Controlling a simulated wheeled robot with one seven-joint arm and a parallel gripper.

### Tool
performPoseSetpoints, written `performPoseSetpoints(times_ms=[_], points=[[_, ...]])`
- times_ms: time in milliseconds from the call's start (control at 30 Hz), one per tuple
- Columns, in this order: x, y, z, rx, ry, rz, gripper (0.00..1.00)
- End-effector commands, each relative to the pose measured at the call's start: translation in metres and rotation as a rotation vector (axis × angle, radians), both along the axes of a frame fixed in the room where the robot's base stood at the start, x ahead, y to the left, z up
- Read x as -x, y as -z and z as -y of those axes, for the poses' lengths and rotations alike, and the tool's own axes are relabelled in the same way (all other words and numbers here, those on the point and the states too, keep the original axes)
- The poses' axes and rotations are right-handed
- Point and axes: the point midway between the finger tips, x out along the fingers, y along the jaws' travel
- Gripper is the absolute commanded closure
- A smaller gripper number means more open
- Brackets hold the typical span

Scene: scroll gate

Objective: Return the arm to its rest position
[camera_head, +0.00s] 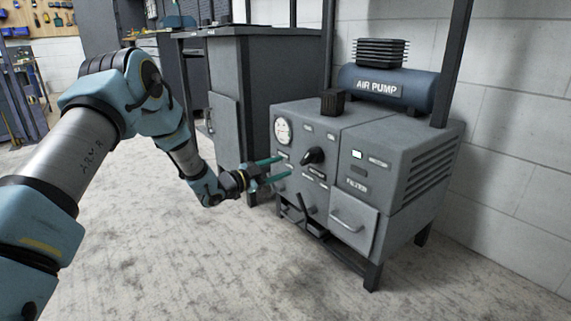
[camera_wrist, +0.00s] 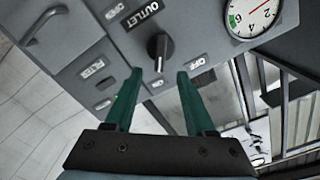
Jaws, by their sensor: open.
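My arm reaches from the left in the head view, and my gripper (camera_head: 281,168) is in front of the grey machine (camera_head: 330,125). Its two green fingers are apart with nothing between them. In the wrist view the gripper (camera_wrist: 160,78) points at the machine's front panel. The black outlet knob (camera_wrist: 158,48) lies just beyond the fingertips, between them in the picture. The knob also shows in the head view (camera_head: 312,156), to the right of the fingers. I cannot tell whether a fingertip touches the panel.
A round gauge (camera_head: 283,131) and a drawer with a handle (camera_head: 348,220) are on the machine's front. A blue air pump tank (camera_head: 388,88) sits on top. A grey cabinet (camera_head: 270,75) stands behind. The floor (camera_head: 200,265) in front is clear.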

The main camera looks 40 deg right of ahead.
Motion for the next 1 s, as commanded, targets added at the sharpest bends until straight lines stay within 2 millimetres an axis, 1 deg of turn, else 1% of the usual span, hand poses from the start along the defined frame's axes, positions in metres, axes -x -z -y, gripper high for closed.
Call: performPoseSetpoints(times_ms=[533, 567, 667, 767, 800, 867, 900, 967, 1000], points=[[-0.002, -0.001, -0.001, -0.004, -0.005, 0.000, 0.45], [-0.004, -0.002, -0.003, -0.009, -0.013, -0.001, 0.45], [-0.026, -0.011, -0.017, -0.061, -0.082, -0.014, 0.45], [-0.065, -0.026, -0.052, -0.166, -0.225, -0.056, 0.45], [-0.082, -0.032, -0.072, -0.218, -0.298, -0.083, 0.45], [-0.106, -0.040, -0.109, -0.297, -0.415, -0.134, 0.45], [-0.119, -0.046, -0.135, -0.346, -0.493, -0.172, 0.45], [-0.133, -0.052, -0.176, -0.415, -0.606, -0.235, 0.45], [-0.140, -0.057, -0.204, -0.458, -0.681, -0.281, 0.45]])
